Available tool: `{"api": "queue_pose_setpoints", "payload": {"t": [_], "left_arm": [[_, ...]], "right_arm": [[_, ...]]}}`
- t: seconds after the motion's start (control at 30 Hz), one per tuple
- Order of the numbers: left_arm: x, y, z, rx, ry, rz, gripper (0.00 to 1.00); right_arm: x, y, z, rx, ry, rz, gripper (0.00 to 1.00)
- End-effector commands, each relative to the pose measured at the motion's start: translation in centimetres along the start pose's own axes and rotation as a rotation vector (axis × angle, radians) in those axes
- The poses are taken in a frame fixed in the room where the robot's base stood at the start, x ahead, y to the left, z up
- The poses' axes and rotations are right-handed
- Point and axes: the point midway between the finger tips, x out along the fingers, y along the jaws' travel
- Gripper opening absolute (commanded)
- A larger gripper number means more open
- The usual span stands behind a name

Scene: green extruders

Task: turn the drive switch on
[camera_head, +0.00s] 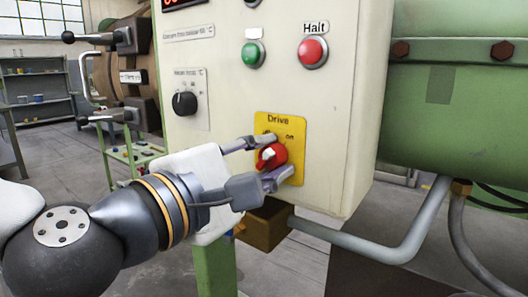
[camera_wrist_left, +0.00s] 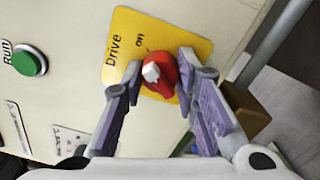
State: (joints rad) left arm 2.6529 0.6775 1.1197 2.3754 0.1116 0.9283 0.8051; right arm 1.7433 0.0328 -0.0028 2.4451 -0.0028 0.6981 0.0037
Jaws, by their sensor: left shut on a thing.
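The drive switch (camera_head: 271,157) is a red rotary knob with a white pointer mark. It sits on a yellow plate (camera_head: 295,170) labelled "Drive" on the front of the cream control box. My left gripper (camera_head: 269,161) is shut on the knob, one finger above it and one below. In the left wrist view the red knob (camera_wrist_left: 160,80) lies between the two purple-padded fingertips (camera_wrist_left: 162,70), and the word "on" shows beside it. The fingers hide part of the plate, and I cannot tell for sure which position the pointer marks. My right gripper is not in view.
Above the switch are a green button (camera_head: 251,54) and a red "Halt" button (camera_head: 313,52). A black dial (camera_head: 184,103) is on the left of the box. A grey pipe (camera_head: 400,245) and green machine body (camera_head: 460,110) are at the right.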

Motion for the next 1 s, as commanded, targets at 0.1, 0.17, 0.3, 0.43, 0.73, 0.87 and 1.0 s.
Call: {"api": "queue_pose_setpoints", "payload": {"t": [0.1, 0.17, 0.3, 0.43, 0.73, 0.87, 1.0], "left_arm": [[-0.01, 0.1, 0.07, 0.02, -0.001, 0.002, 0.0], [0.0, 0.08, 0.06, 0.027, -0.001, 0.002, 0.0], [0.01, 0.05, 0.03, 0.033, -0.001, 0.001, 0.0], [0.02, 0.03, 0.01, 0.033, -0.001, 0.001, 0.0], [0.01, 0.02, 0.0, 0.032, 0.0, 0.001, 0.48], [0.01, 0.01, -0.01, 0.031, 0.0, 0.001, 0.48], [0.02, 0.31, 0.08, 0.031, 0.0, 0.002, 0.48]], "right_arm": [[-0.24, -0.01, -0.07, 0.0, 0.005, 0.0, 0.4], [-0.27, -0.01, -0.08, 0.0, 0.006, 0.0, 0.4], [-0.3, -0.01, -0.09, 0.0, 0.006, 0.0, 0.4], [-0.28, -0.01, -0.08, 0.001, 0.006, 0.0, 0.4], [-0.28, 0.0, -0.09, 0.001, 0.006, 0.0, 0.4], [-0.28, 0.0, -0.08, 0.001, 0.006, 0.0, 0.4], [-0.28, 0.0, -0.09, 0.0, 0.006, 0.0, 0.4]]}}
